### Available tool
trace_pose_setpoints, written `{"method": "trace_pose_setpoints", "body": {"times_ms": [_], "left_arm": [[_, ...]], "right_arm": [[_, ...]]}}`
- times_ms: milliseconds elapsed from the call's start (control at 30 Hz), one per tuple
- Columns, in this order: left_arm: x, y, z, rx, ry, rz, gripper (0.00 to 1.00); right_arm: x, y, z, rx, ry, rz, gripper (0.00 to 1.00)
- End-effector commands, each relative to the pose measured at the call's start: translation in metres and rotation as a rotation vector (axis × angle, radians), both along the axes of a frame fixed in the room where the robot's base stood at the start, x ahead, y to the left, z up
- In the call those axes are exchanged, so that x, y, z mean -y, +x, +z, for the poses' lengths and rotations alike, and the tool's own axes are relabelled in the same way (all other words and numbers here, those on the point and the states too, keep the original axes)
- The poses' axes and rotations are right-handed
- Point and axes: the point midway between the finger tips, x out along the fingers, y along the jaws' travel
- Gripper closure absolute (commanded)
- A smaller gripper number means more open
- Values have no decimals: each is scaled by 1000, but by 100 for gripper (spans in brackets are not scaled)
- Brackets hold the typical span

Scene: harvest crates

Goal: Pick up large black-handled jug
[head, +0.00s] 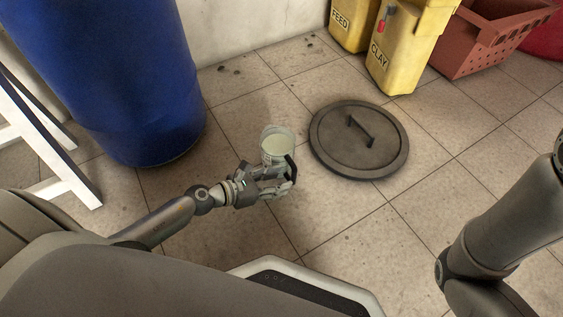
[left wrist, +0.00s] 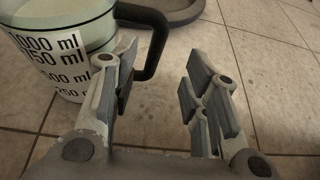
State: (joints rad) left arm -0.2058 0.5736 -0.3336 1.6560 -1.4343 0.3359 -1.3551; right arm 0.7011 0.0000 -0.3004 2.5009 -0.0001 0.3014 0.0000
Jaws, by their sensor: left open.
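The jug (head: 277,146) is a pale, translucent measuring jug standing upright on the tiled floor, just beyond my left gripper (head: 287,178) in the head view. In the left wrist view the jug (left wrist: 62,45) shows at the upper left with black ml markings. Its black handle (left wrist: 158,42) curves out toward the space between the fingers of my open left gripper (left wrist: 163,68). The left-hand finger overlaps the jug and the handle's lower end in the picture; I cannot tell whether they touch. The fingers hold nothing. My right gripper is out of view.
A dark round lid (head: 358,139) lies on the floor right of the jug. A blue barrel (head: 110,80) and a white stand (head: 35,130) are at left. Yellow FEED (head: 352,24) and CLAY (head: 402,50) bins and a red crate (head: 485,45) stand behind.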

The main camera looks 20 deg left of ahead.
Motion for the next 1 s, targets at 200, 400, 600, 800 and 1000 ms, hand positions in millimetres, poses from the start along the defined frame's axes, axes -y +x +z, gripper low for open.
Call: {"method": "trace_pose_setpoints", "body": {"times_ms": [200, 400, 600, 800, 1000], "left_arm": [[9, 12, -6, 0, -1, 0, 58], [19, 30, -17, 3, -2, 1, 58], [33, 48, -25, 1, -3, 2, 58], [36, 51, -25, -1, -3, 2, 58], [36, 51, -25, -1, -2, 2, 71]], "right_arm": [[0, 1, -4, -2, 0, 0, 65], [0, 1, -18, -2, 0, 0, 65], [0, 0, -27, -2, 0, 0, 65], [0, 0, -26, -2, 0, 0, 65], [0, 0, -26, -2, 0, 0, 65]]}}
